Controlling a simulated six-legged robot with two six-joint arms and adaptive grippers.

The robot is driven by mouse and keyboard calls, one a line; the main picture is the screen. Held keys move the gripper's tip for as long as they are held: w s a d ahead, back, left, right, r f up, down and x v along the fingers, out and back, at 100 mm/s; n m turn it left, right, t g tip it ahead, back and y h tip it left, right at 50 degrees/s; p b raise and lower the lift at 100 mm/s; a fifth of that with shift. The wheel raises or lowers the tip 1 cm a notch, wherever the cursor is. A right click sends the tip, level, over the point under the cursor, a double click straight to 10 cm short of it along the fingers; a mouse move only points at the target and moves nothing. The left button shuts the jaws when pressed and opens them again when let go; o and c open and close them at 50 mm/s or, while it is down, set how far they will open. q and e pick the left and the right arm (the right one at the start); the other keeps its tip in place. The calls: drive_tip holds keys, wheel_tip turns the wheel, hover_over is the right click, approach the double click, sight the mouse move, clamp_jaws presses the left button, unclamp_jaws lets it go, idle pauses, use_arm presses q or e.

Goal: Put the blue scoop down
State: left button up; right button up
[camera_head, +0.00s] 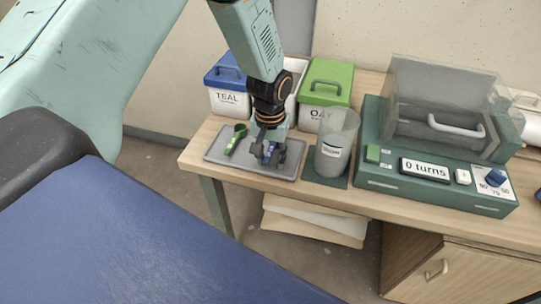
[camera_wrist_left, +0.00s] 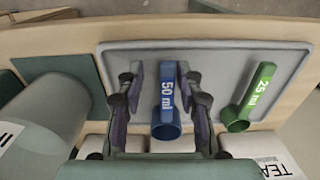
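The blue scoop (camera_wrist_left: 166,110), marked 50 ml, is over the grey tray (camera_wrist_left: 225,58) and seems to lie on it. In the head view, the scoop (camera_head: 268,151) is partly covered by my left gripper (camera_head: 267,153). My left gripper's fingers (camera_wrist_left: 163,85) stand on either side of the scoop's handle, with a gap showing on both sides, so it is open around the handle. I cannot tell exactly how high the fingertips are above the tray. My right gripper is in neither view.
A green 25 ml scoop (camera_head: 236,139) lies on the tray beside the blue one. A clear container (camera_head: 335,145) is close on the right, then a green machine (camera_head: 428,175) reading 0 turns.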

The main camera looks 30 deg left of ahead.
use_arm(q)
drive_tip(key=shift+w+a, duration=0.15)
drive_tip(key=shift+a, duration=0.15)
wheel_tip(320, 180, up, 11)
drive_tip(key=p, duration=0.2)
drive_tip(key=s+d+f+m, duration=0.1)
drive_tip(key=s+d+f, duration=0.3)
drive_tip(key=s+f, duration=1.1)
drive_tip(key=s, duration=0.6)
drive_tip(key=s+f+m, duration=0.1)
drive_tip(key=s+f, duration=0.3)
drive_tip(key=s, duration=0.5)
drive_tip(key=shift+d+f, duration=0.15)
drive_tip(key=shift+f, duration=0.05)
drive_tip(key=shift+s, duration=0.1)
